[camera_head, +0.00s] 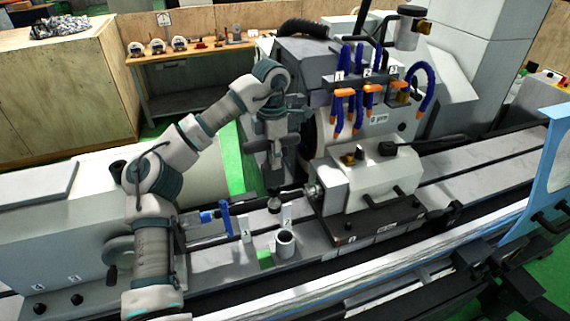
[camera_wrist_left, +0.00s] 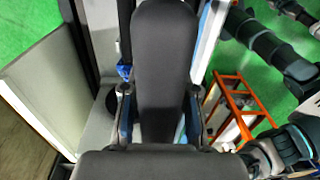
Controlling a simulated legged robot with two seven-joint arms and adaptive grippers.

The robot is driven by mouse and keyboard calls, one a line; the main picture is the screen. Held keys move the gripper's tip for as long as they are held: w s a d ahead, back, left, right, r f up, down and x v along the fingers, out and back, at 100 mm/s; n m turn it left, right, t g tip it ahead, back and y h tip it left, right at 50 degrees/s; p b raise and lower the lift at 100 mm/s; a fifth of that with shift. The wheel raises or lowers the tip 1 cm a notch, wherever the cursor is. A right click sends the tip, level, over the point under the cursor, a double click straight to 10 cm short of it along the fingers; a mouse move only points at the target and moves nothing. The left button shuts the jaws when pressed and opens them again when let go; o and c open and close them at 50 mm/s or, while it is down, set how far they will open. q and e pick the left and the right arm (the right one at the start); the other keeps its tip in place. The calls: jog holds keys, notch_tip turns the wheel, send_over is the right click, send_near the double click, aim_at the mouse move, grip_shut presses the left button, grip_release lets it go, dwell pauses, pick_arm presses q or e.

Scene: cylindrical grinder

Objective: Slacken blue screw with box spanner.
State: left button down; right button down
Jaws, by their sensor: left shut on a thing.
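My left arm reaches in from the left, and its gripper (camera_head: 276,178) points down over the machine bed. It is shut on a slim dark piece (camera_head: 274,204), which looks like the box spanner and hangs below the fingers. Most of it is hidden by the gripper. A blue screw-like part with a blue crossbar (camera_head: 226,219) stands to the left, apart from the gripper. I cannot tell surely which blue part is the screw. The left wrist view shows mostly the black gripper body (camera_wrist_left: 163,75). Dark parts at the lower right look like my right gripper (camera_head: 512,268); their opening is unclear.
A grey cup (camera_head: 285,243) stands on the bed beside number tags. The workhead block (camera_head: 372,182) with a lever is close on the right, below blue coolant hoses (camera_head: 360,95). A wooden bench (camera_head: 190,52) is behind.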

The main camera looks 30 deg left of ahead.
pick_arm(q)
jog(key=s+a+r+n+p, duration=0.1)
jog(key=a+r+p, duration=0.2)
jog(key=a, duration=0.7)
jog(key=s+a+r+n+h+p, duration=0.1)
jog(key=a+r+p, duration=0.2)
jog(key=a, duration=0.6)
jog(key=p, duration=0.2)
jog(key=shift+s+a+g+p, duration=0.25)
jog(key=shift+a+g+p, duration=0.1)
jog(key=shift+g, duration=0.05)
jog(key=shift+r, duration=0.1)
jog(key=f+b, duration=0.4)
jog(key=f, duration=0.1)
jog(key=shift+s+d+f, duration=0.25)
jog(key=shift+s+d, duration=0.1)
